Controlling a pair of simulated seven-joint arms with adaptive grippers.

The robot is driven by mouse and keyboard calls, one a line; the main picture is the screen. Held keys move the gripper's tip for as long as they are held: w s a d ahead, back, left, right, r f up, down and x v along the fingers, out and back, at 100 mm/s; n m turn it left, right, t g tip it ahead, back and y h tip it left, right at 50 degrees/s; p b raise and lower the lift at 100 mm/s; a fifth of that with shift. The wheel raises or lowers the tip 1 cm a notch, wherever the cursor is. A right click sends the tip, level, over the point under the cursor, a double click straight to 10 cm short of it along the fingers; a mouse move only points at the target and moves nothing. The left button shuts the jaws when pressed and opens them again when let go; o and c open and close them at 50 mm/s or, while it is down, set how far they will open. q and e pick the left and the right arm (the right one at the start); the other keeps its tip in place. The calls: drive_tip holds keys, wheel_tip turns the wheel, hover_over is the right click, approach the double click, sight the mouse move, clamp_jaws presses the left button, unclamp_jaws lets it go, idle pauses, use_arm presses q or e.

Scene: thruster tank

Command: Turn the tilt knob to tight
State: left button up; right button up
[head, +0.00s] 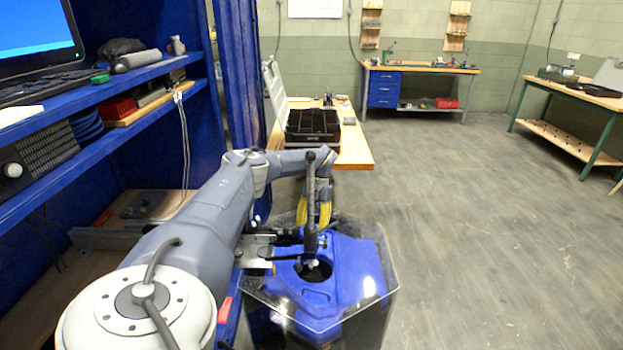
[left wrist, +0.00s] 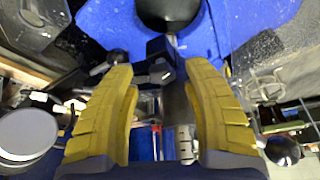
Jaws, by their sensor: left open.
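A clear-walled tank (head: 385,308) stands at front centre with a blue body (head: 355,265) in it. A dark upright shaft (head: 311,185) with a rounded top rises over the blue body's dark opening. A metal clamp bracket (head: 258,250) sits at its left. A small dark round knob (left wrist: 115,57) shows beyond the left finger in the left wrist view; I cannot tell for certain that it is the tilt knob. My left gripper (head: 313,220) has yellow fingers and points down behind the shaft. It is open in the left wrist view (left wrist: 160,78), with grey bracket parts (left wrist: 165,70) seen between and beyond the fingers.
A blue shelf unit (head: 100,95) with a monitor stands at the left. A wooden table (head: 355,150) with a black crate (head: 312,125) is behind the tank. Workbenches (head: 425,70) stand at the back and right. The floor (head: 480,230) at the right is clear.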

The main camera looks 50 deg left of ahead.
use_arm(q)
drive_tip(key=v, duration=1.1)
drive_tip(key=shift+r, duration=0.35)
drive_tip(key=shift+o, duration=0.2)
drive_tip(key=shift+w+d+r, duration=0.15)
drive_tip(key=shift+w+r, duration=0.05)
drive_tip(key=shift+w, duration=0.05)
drive_tip(key=shift+c, duration=0.2)
wheel_tip(320, 180, up, 4)
drive_tip(key=a+n+t, duration=0.1)
drive_tip(key=a+n, duration=0.2)
drive_tip(key=shift+n+h, duration=0.4)
drive_tip(key=shift+h, duration=0.2)
drive_tip(key=x, duration=1.6)
drive_tip(key=shift+s+d+f, duration=0.2)
drive_tip(key=shift+d+f, duration=0.05)
drive_tip(key=shift+f, duration=0.05)
drive_tip(key=shift+o, duration=0.2)
clamp_jaws()
drive_tip(key=shift+f, duration=0.1)
